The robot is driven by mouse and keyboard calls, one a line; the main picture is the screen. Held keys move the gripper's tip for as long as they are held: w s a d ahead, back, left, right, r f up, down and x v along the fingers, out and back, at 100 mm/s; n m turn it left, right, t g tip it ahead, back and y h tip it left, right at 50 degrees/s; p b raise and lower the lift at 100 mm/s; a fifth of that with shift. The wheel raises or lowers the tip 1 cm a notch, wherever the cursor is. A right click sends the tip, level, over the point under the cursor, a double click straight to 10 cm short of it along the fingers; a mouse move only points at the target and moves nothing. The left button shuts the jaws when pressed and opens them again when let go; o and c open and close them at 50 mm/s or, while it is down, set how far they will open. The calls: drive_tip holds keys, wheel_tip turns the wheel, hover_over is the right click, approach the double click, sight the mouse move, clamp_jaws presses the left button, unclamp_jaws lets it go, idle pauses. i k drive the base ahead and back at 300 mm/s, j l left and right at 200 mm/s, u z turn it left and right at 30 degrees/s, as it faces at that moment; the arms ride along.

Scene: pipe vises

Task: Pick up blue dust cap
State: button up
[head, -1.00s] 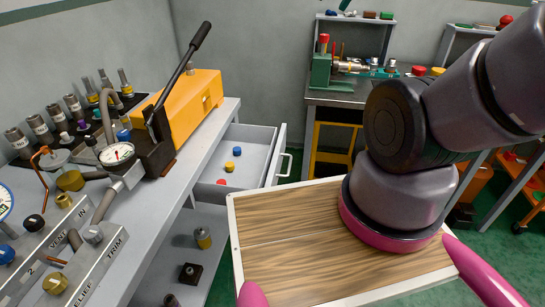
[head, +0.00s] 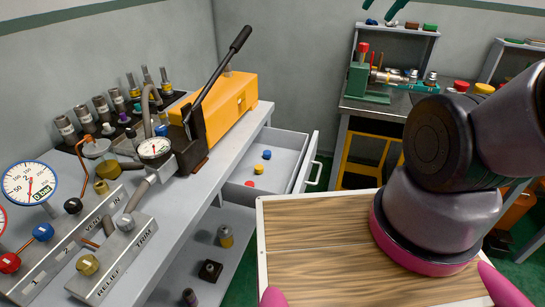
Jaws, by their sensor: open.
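A small blue cap (head: 267,154) lies in the open grey drawer (head: 312,165), toward its back right. The three are apart from one another. My arm fills the right side of the head view, above the wooden-topped surface.
The drawer sits under the grey bench (head: 190,215), which bears an orange hand pump (head: 228,103) with a raised black lever, a gauge and a valve panel (head: 100,250). A wooden board (head: 320,240) stands in front of the drawer. A green vise (head: 362,82) is on the back table.

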sight(267, 154)
drive_tip(key=i+l+u, duration=0.15)
drive_tip(key=u, duration=0.25)
drive_tip(key=i+l+u, duration=0.1)
drive_tip(key=l+u, duration=0.65)
